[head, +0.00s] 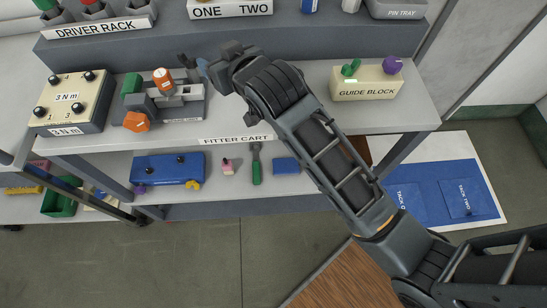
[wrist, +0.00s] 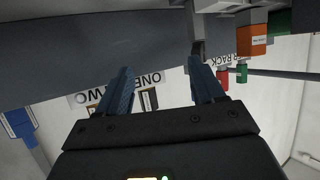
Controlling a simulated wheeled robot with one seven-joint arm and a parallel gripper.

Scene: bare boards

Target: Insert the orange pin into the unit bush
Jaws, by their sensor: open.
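An orange cylinder with a white band (head: 163,79), which looks like the orange pin, stands tilted at the grey unit (head: 180,97) on the cart's upper shelf. An orange piece with a white label also shows in the wrist view (wrist: 252,40). I cannot tell the unit's bush apart from its other grey parts. A green part and an orange knob (head: 136,121) are on the unit's left side. My gripper (head: 194,65) is just above and behind the unit, right of the orange cylinder. In the wrist view its fingers (wrist: 160,72) are apart with nothing held between them.
A beige 3 Nm box (head: 72,100) stands left of the unit. A guide block (head: 366,83) with green and purple parts is at the right. The driver rack (head: 104,27) and a pin tray (head: 400,10) are on the raised back ledge. The shelf between unit and guide block is mostly clear.

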